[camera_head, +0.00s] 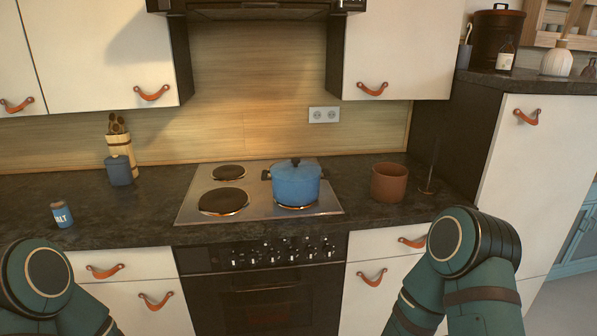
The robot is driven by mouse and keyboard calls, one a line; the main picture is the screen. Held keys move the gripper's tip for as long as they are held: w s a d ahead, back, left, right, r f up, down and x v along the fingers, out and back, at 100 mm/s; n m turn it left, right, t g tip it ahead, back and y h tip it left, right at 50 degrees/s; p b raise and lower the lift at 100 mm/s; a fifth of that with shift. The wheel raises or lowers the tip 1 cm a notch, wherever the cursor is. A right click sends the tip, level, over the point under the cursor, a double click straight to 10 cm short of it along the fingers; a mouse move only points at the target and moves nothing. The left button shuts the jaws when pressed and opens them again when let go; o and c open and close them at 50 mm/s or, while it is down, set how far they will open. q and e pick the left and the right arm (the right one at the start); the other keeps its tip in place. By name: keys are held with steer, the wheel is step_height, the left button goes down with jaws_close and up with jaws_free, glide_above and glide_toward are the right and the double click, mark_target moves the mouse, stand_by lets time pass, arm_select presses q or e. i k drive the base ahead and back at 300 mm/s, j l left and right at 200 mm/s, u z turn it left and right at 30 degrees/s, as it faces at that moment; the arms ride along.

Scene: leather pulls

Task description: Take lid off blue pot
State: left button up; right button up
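The blue pot (296,187) stands upright on the right side of the stove, over a front burner. Its blue lid (296,168) is on the pot and has a dark knob on top. Dark handles stick out at the pot's sides. My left arm shows at the lower left and my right arm at the lower right, both in front of the counter. Neither gripper is in view.
The steel hob (258,209) has bare burners on its left. A brown pot (389,182) stands right of it. A salt container (62,214), a blue jar (119,170) and a utensil holder (122,149) stand left. A range hood (258,8) hangs above.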

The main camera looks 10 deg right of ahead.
mark_target(295, 170)
steer(key=l+u, duration=0.1)
steer(key=u, duration=0.25)
steer(key=i+l+u, duration=0.1)
steer(key=u, duration=0.65)
steer(key=l+u, duration=0.35)
steer(key=l, duration=0.15)
steer(key=l+u, duration=0.45)
steer(key=l, duration=0.25)
steer(key=k+l, duration=0.15)
steer(key=l, duration=0.2)
steer(key=k+l+u, duration=0.15)
steer(key=l, duration=0.2)
steer(key=i, duration=0.05)
